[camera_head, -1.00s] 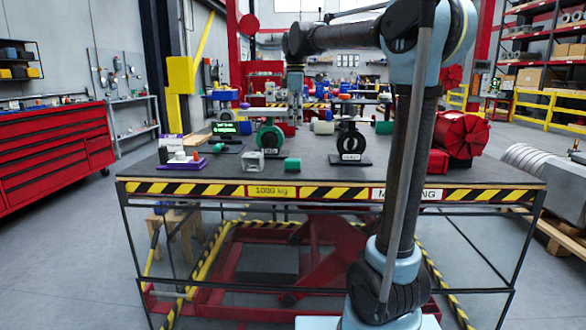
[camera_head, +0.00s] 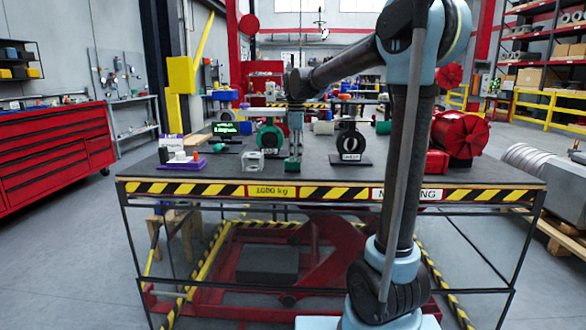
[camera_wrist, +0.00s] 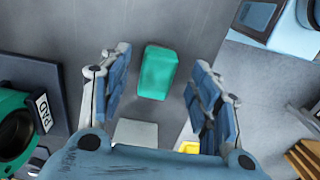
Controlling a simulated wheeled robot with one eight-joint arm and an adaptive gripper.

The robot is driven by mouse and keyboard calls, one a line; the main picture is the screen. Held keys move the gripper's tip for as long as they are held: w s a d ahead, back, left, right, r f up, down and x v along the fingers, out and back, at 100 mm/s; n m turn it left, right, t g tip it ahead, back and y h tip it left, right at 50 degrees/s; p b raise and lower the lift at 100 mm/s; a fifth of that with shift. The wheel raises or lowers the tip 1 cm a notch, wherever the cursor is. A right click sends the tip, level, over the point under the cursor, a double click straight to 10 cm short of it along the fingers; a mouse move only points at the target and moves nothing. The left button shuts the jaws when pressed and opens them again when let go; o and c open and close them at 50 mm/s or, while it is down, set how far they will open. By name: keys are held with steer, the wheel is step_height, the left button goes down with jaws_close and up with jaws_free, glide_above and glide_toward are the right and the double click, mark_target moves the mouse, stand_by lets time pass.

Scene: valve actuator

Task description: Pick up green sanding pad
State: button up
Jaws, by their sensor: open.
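The green sanding pad (camera_head: 292,164) is a small block on the dark table top near its front edge. My gripper (camera_head: 295,150) points down right above it and partly covers it in the head view. In the wrist view the pad (camera_wrist: 157,72) lies between and beyond the two spread blue-grey fingers (camera_wrist: 157,92), with a gap on both sides. My gripper is open and holds nothing. I cannot tell how high the fingertips are above the table.
A green wheel on a stand (camera_head: 270,138) is behind left of the pad, and a pale cube (camera_head: 252,160) is left of it. A black ring on a stand (camera_head: 350,145) is to the right. A red cylindrical unit (camera_head: 460,135) stands farther right. A purple base (camera_head: 183,163) is at left.

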steer(key=shift+w+d+f, duration=0.1)
steer(key=shift+d+f, duration=0.05)
steer(key=shift+f, duration=1.95)
steer(key=c, duration=1.3)
steer(key=shift+r, duration=0.1)
step_height(320, 180, up, 10)
steer(key=shift+f, duration=0.1)
steer(key=o, duration=0.6)
steer(key=c, duration=0.3)
